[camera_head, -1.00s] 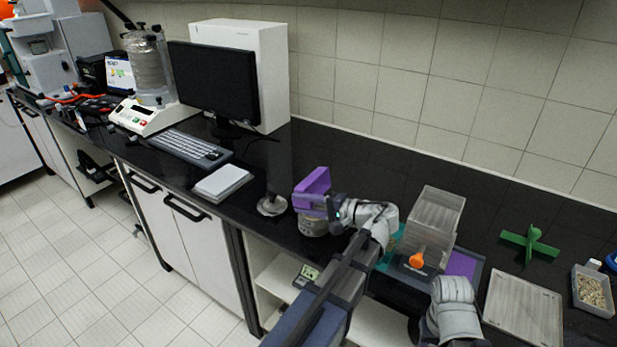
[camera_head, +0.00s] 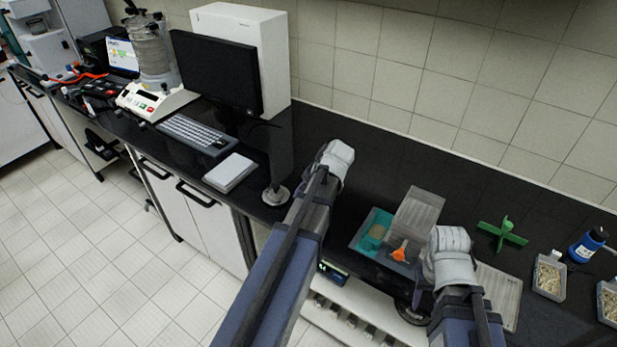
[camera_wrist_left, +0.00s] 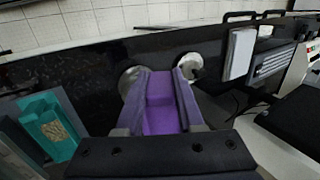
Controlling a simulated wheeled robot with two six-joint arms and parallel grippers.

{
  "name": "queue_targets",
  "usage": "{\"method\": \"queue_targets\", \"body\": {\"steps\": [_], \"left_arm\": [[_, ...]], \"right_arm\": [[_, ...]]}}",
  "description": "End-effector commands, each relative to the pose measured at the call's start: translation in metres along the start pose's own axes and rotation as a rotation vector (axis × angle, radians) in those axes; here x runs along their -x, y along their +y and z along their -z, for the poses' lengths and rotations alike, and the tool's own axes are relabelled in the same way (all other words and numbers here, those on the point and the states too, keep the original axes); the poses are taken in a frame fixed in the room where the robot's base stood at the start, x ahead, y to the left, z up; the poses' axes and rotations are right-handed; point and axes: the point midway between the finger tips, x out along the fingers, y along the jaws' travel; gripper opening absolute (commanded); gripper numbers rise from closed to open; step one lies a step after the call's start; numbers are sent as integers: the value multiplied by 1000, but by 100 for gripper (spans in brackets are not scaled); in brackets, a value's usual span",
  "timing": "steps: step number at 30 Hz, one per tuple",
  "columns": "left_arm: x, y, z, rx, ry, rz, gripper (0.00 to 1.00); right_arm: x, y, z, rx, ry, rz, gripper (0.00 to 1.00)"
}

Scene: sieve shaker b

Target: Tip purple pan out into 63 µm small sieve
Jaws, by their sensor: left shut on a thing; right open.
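The purple pan (camera_wrist_left: 160,105) is between the fingers of my left gripper (camera_wrist_left: 162,82), which is shut on it, in the left wrist view. Its inside faces that camera; I cannot make out its contents. A round metal rim (camera_wrist_left: 128,78), perhaps the small sieve, shows partly behind the pan; no 63 µm label is readable. In the head view my left arm hides the pan and the left fingers. My right gripper (camera_head: 421,288) is open and low near the front edge of the bench, with its fingers largely hidden.
A round metal disc (camera_head: 276,195) stands near the bench edge; it shows in the wrist view too. A teal container (camera_head: 373,236), an orange scoop-like piece (camera_head: 400,252), a clear box (camera_head: 417,212) and a green cross (camera_head: 501,234) stand to the right. The bench behind is clear.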

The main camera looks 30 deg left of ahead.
Motion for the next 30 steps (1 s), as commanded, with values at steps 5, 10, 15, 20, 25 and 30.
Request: {"method": "queue_targets", "body": {"steps": [5, 10, 15, 20, 25, 30], "left_arm": [[9, -9, 0, 7, 16, -220, 0], [10, -8, 1, 4, 31, -400, 0], [11, -6, 0, 1, 39, -469, 0], [11, -5, 0, 0, 39, -470, 0], [11, -5, 0, 0, 38, -469, 0], [11, -5, 0, 0, 38, -468, 0]], "right_arm": [[29, 3, -2, -5, 0, 1, 50], [35, 3, -2, -8, 0, 2, 50], [36, 3, -2, -9, 0, 2, 50], [36, 3, -2, -9, 0, 2, 50], [36, 3, -2, -9, 0, 2, 50], [35, 3, -2, -8, 0, 2, 50]]}}
